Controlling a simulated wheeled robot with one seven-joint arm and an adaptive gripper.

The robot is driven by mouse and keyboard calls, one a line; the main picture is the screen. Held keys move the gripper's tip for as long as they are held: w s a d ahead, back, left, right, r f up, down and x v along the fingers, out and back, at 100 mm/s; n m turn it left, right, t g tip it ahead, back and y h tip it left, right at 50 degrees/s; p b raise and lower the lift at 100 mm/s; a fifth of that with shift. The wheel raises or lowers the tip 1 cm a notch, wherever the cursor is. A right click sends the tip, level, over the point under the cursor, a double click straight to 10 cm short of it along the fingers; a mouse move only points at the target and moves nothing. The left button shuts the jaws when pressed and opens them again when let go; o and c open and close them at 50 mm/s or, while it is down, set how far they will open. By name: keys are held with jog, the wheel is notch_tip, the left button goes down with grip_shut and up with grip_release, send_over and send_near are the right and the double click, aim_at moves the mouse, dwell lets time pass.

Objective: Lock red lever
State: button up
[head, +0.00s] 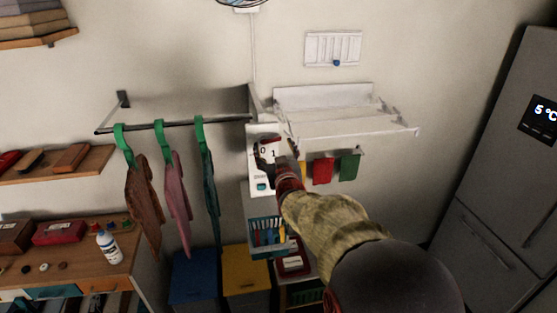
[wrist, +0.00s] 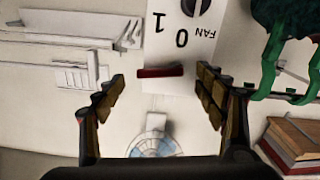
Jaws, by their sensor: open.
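The red lever (wrist: 160,71) is a dark red bar across the edge of a white panel (wrist: 182,45) marked 0, 1 and FAN, upside down in the wrist view. My gripper (wrist: 160,82) is open, with one finger on either side of the lever. A gap shows between each finger and the lever, and I see no contact. In the head view my gripper (head: 281,152) is at the white wall panel (head: 256,180), and my arm and gripper cover part of it. I cannot clearly make out the lever there.
A white folding rack (head: 340,122) juts out right of the panel, with red (head: 322,170) and green (head: 348,166) cloths below. A rail (head: 180,124) with hanging garments is at left. A basket (head: 268,233) and bins (head: 245,268) stand underneath.

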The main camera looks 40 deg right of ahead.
jog(key=v, duration=0.9)
dwell(0.3)
jog(key=s+a+f+m+g+y+b, duration=0.1)
jog(key=s+a+f+g+y, duration=0.2)
jog(key=f, duration=0.4)
jog(key=s+a+f+g+y+b, duration=0.1)
jog(key=s+a+f+g, duration=0.1)
jog(key=s+f+g, duration=0.45)
jog(key=s+a+f+n+y+b, duration=0.1)
jog(key=s+a+f+y+b, duration=0.1)
jog(key=a+b, duration=0.3)
jog(key=s+a+f+n+y+b, duration=0.1)
jog(key=s+a+f+b, duration=0.3)
jog(key=a, duration=0.8)
jog(key=s+a+f+n+y+b, duration=0.2)
jog(key=s+a+f+n+b, duration=0.1)
jog(key=a+b, duration=0.3)
jog(key=shift+s+a+f+y+b, duration=0.4)
jog(key=shift+s+a, duration=0.3)
jog(key=shift+a, duration=0.5)
